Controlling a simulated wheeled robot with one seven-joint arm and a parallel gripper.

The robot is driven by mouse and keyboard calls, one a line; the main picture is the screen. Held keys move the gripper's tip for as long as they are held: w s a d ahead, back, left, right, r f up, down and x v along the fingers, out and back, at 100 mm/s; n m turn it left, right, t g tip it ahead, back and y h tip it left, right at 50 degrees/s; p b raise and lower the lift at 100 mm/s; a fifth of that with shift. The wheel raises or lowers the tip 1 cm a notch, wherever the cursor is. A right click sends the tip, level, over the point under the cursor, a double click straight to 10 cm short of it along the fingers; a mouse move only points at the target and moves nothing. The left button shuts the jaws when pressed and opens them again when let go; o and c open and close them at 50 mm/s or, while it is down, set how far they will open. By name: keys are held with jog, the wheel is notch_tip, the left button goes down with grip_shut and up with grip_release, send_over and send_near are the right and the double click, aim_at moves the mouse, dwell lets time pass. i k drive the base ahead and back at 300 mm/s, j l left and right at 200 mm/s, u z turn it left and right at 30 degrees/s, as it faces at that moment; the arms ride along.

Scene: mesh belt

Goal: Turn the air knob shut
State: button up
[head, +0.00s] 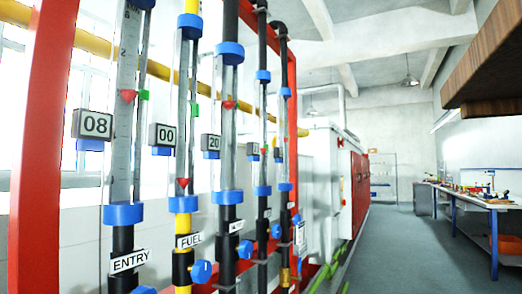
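A row of upright glass flow tubes stands in a red frame (40,130) at the left. The first tube is labelled ENTRY (130,261) and the second FUEL (189,240). The third tube's label (237,227) is too small and slanted to read surely, so I cannot tell which knob is the air one. A blue knob (246,249) sits low beside the third tube, and another blue knob (202,271) beside the FUEL tube. Smaller blue knobs (276,231) follow to the right. The third tube's display (211,143) reads 20. My gripper is not in view.
The displays beside ENTRY (93,124) and FUEL (163,137) read 08 and 00. A white and red cabinet (340,185) stands beyond the tubes. A workbench (478,200) with small items is at the right. The grey floor (400,250) between is clear.

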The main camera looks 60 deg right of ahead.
aim_at(276, 231)
jog(key=j+z, duration=0.15)
jog(key=z, duration=1.6)
